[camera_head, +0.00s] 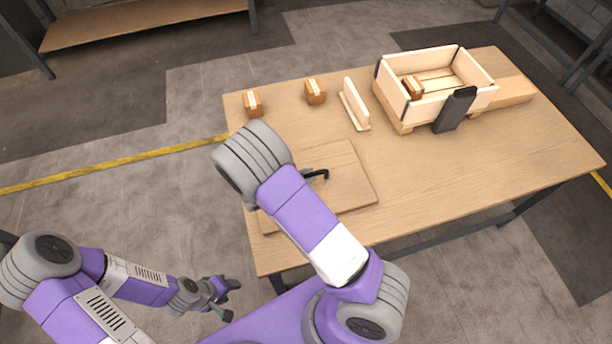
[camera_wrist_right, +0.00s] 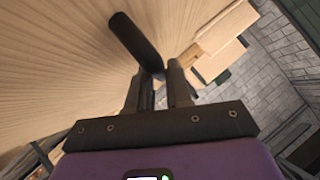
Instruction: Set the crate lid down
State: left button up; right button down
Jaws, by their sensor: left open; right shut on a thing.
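The crate lid (camera_head: 348,192) is a flat wooden board with a black bar handle, at the near left of the table and partly hidden by my right arm. I cannot tell whether it touches the table top. My right gripper (camera_head: 309,175) is shut on the black handle. In the right wrist view the handle (camera_wrist_right: 134,38) comes out from between the fingers (camera_wrist_right: 160,92), with pale wood behind. The open wooden crate (camera_head: 392,98) stands at the back right of the table. My left gripper (camera_head: 229,299) is open and empty over the floor, left of the table.
Two small brown boxes (camera_head: 253,103) (camera_head: 315,91) and an upright wooden piece (camera_head: 354,107) stand along the back of the table (camera_head: 450,170). Another box (camera_head: 412,88) is in the crate. A black part (camera_head: 455,110) is at its front. The table's right front is clear.

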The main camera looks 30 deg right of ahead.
jog(key=c, duration=1)
grip_release()
jog(key=p+v, duration=0.4)
jog(key=v, duration=0.8)
jog(key=shift+r, duration=0.1)
